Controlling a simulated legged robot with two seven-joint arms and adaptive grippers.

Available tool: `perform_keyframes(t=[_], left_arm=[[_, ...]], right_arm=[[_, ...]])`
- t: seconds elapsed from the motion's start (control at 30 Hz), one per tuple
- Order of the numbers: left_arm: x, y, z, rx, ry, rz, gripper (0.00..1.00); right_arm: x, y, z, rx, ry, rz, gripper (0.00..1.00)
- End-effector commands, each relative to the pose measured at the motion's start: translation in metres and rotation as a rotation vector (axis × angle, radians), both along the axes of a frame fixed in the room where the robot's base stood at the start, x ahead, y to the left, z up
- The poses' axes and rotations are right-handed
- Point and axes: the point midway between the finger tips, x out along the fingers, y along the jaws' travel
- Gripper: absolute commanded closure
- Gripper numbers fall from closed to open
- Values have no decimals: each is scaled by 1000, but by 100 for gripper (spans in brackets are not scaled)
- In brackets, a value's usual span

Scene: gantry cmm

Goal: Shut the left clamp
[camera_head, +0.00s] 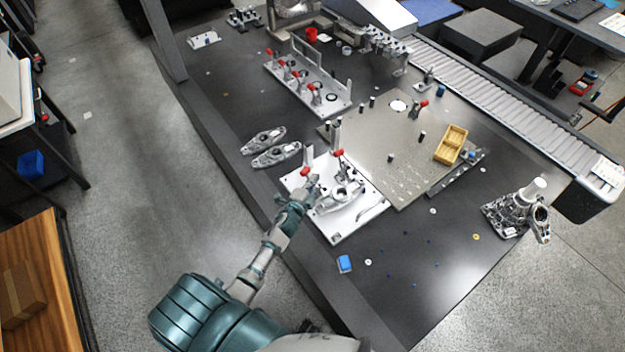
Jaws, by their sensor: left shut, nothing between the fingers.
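A white fixture plate (346,234) lies near the left edge of the dark table and carries a grey metal casting (340,197). Two red-handled clamps stand at its far side. The left clamp (305,172) shows its red handle right at the tip of my left gripper. The right clamp (339,153) stands farther back, its red handle up on a dark body. My left gripper (311,184) is shut and empty, just below the left clamp's handle. I cannot tell whether it touches the handle. The gripper hides the left clamp's base. My right gripper is not in view.
Two loose metal castings (268,146) lie left of the fixture. A longer fixture (310,84) with several red clamps stands behind. A grey plate (405,150) with black pins and a yellow bin (450,144) are at right.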

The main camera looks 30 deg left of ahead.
Motion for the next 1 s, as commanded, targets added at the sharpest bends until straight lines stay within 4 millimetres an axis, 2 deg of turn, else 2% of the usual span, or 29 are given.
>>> perform_keyframes(t=[0.2, 0.3, 0.57, 0.67, 1.0], left_arm=[[0, 9, -2, -16, 2, 1, 100], [0, 13, -1, -38, 5, 1, 100], [2, 23, 3, -174, 24, 3, 100], [4, 28, 3, -255, 36, 3, 100], [7, 60, -12, -576, 79, 4, 100]], right_arm=[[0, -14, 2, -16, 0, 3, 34], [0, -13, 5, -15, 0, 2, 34], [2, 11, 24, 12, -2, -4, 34], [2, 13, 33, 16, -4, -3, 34], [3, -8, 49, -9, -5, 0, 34]])
